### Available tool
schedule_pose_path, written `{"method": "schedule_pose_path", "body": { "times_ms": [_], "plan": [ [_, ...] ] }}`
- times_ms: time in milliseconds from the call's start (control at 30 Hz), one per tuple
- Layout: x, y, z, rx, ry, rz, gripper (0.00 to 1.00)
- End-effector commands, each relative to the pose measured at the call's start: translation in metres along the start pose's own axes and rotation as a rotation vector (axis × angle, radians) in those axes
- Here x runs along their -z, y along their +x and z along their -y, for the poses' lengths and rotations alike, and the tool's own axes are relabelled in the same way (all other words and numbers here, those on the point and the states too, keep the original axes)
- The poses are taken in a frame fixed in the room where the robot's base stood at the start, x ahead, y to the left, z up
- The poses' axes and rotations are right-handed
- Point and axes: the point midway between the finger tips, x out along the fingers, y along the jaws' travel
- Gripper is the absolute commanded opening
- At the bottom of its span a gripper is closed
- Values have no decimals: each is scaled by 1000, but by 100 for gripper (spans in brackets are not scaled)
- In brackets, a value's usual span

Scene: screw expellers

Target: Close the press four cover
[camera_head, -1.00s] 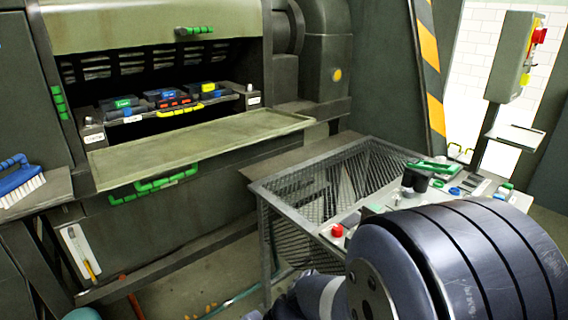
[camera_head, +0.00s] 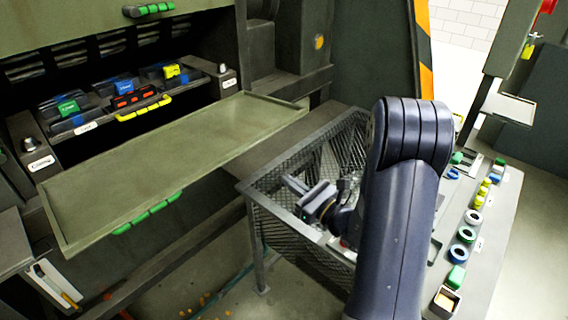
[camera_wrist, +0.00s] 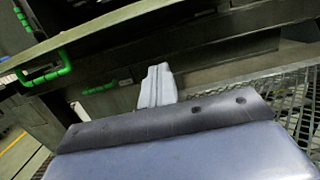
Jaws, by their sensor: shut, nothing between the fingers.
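The press shows a flat olive panel (camera_head: 170,165) folded down and sticking out like a shelf, with a green handle (camera_head: 147,213) below its front edge. An upper olive hood (camera_head: 60,20) with another green handle (camera_head: 148,10) is above the dark opening. I cannot read a number marking which press this is. My gripper (camera_head: 292,184) is over the mesh table, right of the panel and apart from it. In the wrist view, its fingers (camera_wrist: 158,70) are together and empty. A green handle (camera_wrist: 40,75) shows at left there.
Small bins (camera_head: 70,108) and a yellow handle (camera_head: 143,108) sit in the opening. A control box on a post (camera_head: 510,40) stands behind.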

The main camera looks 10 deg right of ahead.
Motion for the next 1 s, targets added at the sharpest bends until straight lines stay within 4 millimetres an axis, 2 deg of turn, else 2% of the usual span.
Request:
{"method": "schedule_pose_path", "body": {
  "times_ms": [433, 500, 700, 1000],
  "plan": [
    [-2, 91, -3, -9, -1, 0, 0],
    [-16, 94, -2, -4, -3, 2, 0],
    [-35, 98, -2, -4, -2, 0, 0],
    [-39, 99, -2, -4, -1, -2, 0]
  ]
}}
